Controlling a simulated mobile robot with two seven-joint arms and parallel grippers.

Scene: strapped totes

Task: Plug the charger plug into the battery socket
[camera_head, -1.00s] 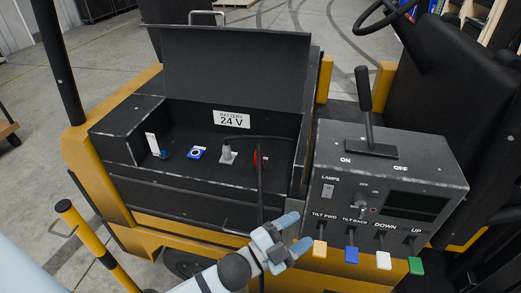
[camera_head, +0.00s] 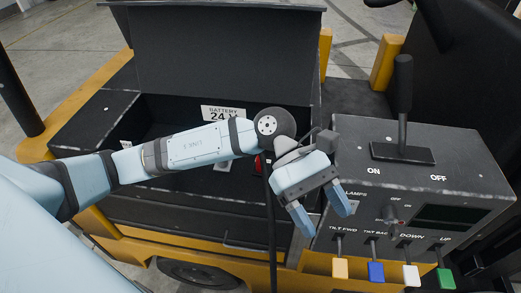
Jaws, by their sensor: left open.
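My left arm reaches across the open battery box (camera_head: 75,128), and its gripper (camera_head: 322,208) is open and empty. The fingers point down in front of the control panel's left edge, to the right of the battery box. A small pale piece, probably the charger plug (camera_head: 224,166), shows just below my forearm inside the box; most of it is hidden. The battery socket with the blue face is hidden behind my arm. A black cable (camera_head: 271,215) hangs down over the box front. My right gripper is not in view.
The control panel (camera_head: 455,165) with a black lever (camera_head: 403,95) and coloured tilt handles stands close right of the gripper. The raised lid (camera_head: 220,55) stands behind the box. A red part (camera_head: 259,165) sits by the cable. A yellow post (camera_head: 387,62) stands behind.

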